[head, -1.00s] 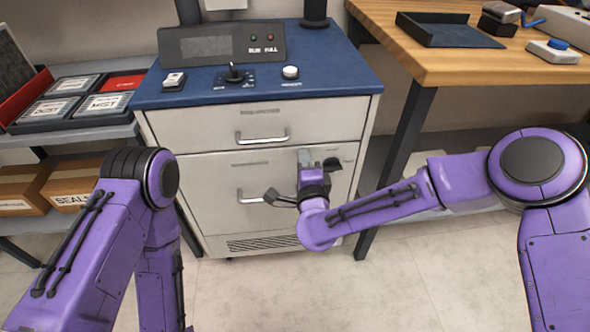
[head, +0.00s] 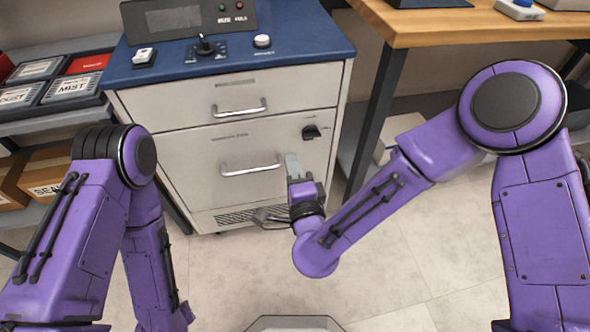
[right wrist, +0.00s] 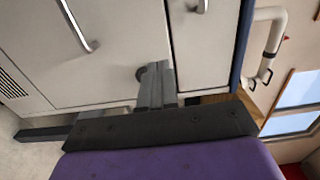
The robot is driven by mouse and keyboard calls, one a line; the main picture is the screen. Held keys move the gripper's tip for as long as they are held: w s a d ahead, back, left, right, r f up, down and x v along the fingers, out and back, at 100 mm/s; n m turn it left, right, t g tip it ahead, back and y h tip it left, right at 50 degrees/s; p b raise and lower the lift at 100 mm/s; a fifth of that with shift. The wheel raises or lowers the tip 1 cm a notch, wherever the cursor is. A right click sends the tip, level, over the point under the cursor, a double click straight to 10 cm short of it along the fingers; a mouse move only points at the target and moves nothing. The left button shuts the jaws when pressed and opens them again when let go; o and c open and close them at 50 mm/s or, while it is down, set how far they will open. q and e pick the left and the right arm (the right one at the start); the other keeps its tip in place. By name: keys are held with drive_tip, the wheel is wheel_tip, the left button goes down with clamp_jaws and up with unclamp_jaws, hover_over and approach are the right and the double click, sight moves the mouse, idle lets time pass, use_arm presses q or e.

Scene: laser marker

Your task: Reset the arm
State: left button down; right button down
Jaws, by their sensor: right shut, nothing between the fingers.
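My right gripper (head: 293,165) is in front of the lower drawer of the white cabinet (head: 180,165), below and left of a black knob (head: 312,132) on the cabinet face. It is shut and empty. In the right wrist view its fingers (right wrist: 157,80) are together, pointing toward the cabinet front, with the dark knob partly hidden beside them. My left arm (head: 110,190) is folded at the left of the head view, and its gripper is not visible.
The cabinet's blue top carries a joystick box (head: 207,48), a white button (head: 262,41) and a control panel. A wooden table (head: 450,24) stands at the right. A shelf with labelled trays (head: 70,88) and cardboard boxes stands at the left. The floor in front is clear.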

drive_tip(key=shift+v, duration=1.05)
